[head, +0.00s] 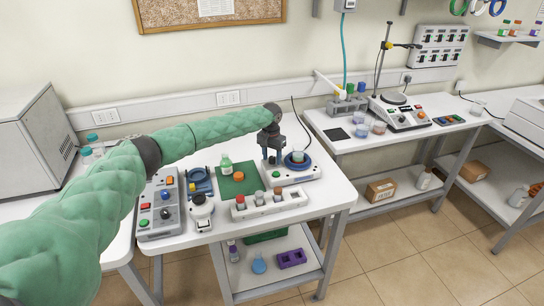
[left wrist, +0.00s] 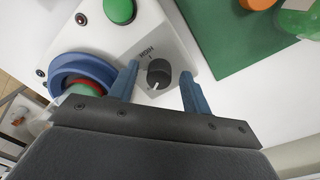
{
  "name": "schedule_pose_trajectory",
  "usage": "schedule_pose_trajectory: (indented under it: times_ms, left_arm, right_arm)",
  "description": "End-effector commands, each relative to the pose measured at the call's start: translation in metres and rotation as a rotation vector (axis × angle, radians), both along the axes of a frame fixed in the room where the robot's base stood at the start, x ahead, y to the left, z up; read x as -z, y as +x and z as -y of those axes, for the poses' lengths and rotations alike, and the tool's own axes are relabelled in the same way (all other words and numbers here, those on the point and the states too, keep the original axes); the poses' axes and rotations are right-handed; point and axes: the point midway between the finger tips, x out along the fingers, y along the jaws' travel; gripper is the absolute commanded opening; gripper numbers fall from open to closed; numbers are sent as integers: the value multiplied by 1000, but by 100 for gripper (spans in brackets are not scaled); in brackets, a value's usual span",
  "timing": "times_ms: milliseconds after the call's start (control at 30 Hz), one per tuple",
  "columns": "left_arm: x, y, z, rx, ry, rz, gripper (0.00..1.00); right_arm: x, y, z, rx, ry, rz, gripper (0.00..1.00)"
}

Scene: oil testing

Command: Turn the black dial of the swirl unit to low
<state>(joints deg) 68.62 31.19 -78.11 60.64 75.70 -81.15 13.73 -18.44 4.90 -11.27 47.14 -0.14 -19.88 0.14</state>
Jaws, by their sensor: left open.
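The swirl unit (head: 300,175) is a white box with a blue round holder bearing a vessel; it stands at the right of the near table. Its black dial (left wrist: 158,72) shows in the left wrist view, with a small white mark on its lower side and upside-down lettering above it. My left gripper (head: 271,160) reaches down over the unit, left of the round holder. In the left wrist view its blue fingers (left wrist: 159,78) stand open on both sides of the dial, with visible gaps. In the head view the gripper hides the dial.
The unit's green button (left wrist: 119,10) and blue round holder (left wrist: 80,72) are close to the fingers. A green mat (head: 238,187) with a bottle lies to the left. A rack of small vials (head: 268,207) stands in front. A grey control box (head: 160,215) stands farther left.

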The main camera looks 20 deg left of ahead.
Motion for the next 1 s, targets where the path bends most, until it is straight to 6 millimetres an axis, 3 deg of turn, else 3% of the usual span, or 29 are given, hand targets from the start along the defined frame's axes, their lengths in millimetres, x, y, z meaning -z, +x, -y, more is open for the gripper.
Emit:
schedule_pose_trajectory:
  times_ms: [67,200,300,667,1000]
  left_arm:
    - [0,0,0,0,0,0,46]
    - [0,0,0,0,0,0,19]
    - [0,0,0,0,0,0,4]
    - [1,0,0,53,-2,0,4]
    - [1,1,1,296,-3,1,4]
  right_arm:
    - [0,0,0,0,0,0,75]
    - [0,0,0,1,0,-1,75]
    - [0,-1,0,1,0,-2,75]
    - [2,1,-1,1,0,-1,75]
    - [-1,31,-7,1,3,20,75]
